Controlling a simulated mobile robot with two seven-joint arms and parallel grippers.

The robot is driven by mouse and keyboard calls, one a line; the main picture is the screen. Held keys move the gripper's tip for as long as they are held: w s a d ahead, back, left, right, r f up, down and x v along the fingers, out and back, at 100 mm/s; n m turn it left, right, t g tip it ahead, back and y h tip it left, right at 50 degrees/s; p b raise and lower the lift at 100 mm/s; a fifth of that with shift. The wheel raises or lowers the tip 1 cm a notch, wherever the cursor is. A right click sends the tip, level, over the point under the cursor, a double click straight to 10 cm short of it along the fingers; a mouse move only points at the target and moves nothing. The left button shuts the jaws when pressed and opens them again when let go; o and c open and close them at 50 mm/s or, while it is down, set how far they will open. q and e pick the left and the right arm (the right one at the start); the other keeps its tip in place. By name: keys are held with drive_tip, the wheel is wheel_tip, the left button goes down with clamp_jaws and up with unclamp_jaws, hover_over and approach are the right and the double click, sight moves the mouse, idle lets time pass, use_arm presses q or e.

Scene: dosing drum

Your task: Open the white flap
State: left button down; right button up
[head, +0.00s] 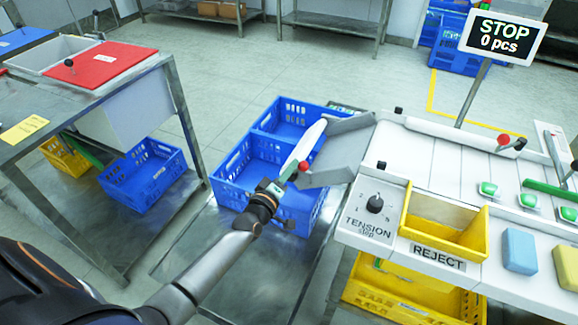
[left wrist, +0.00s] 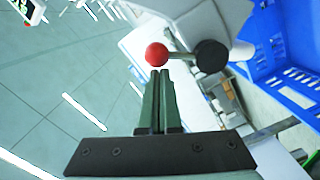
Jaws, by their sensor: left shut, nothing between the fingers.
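The white flap (head: 309,139) is a narrow white panel standing over the blue crate, at the left end of the white machine beside its grey chute (head: 346,145). A red ball knob (head: 304,166) sits by its lower end; this knob shows large in the left wrist view (left wrist: 157,54), with a black ball (left wrist: 211,56) to its right. My left gripper (head: 289,171) is shut and empty. Its fingertips (left wrist: 158,78) are right by the red knob; I cannot tell whether they touch. My right gripper is in neither view.
The blue crate (head: 228,177) stands below the flap. A yellow reject bin (head: 437,238), a tension dial (head: 375,204) and a STOP display (head: 500,38) are on the machine. A steel table with a red lid (head: 101,63) stands at the left.

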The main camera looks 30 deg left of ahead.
use_arm(q)
drive_tip(key=shift+d+m, duration=0.2)
drive_tip(key=shift+m, duration=0.1)
drive_tip(key=shift+w+d+f+m+p, duration=0.15)
drive_tip(key=shift+d+m+p, duration=0.2)
drive_tip(key=shift+m, duration=0.3)
drive_tip(key=shift+s+d+f+m+p, duration=0.15)
drive_tip(key=shift+d+m+p, duration=0.2)
drive_tip(key=shift+m, duration=0.3)
drive_tip(key=shift+w+d+f+m, duration=0.1)
drive_tip(key=shift+d+f+m, duration=0.2)
drive_tip(key=shift+m, duration=0.4)
drive_tip(key=shift+d+f, duration=0.25)
drive_tip(key=shift+d, duration=0.05)
